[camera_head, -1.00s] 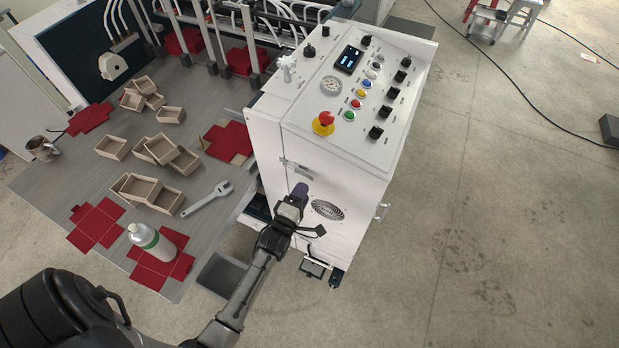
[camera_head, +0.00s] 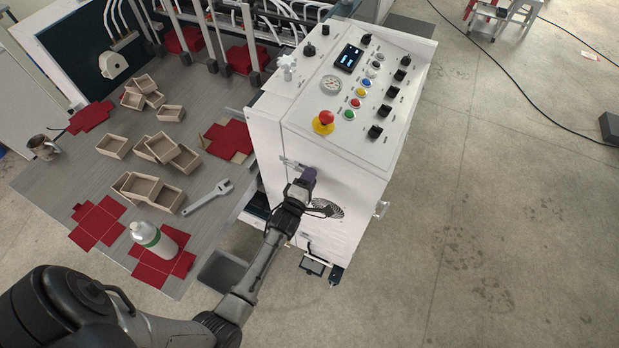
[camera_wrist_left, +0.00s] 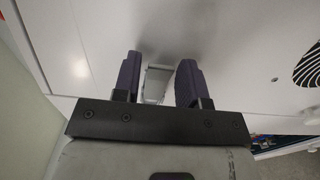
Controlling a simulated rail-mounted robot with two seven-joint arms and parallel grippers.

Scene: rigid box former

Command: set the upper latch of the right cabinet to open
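The white right cabinet (camera_head: 362,178) stands in the middle of the head view. Its upper latch (camera_head: 290,162) is a small metal piece on the front face, near the left edge, partly hidden by my gripper. My left gripper (camera_head: 306,178) is at the latch, with its purple fingers toward the cabinet face. In the left wrist view the two fingers (camera_wrist_left: 158,82) are apart, one on each side of a pale metal latch part (camera_wrist_left: 157,85). I cannot tell whether either finger touches it. My right gripper is not in view.
Above are control knobs and a red emergency button (camera_head: 326,117). A table (camera_head: 75,185) with boxes, a wrench (camera_head: 207,197) and a bottle (camera_head: 146,234) is left.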

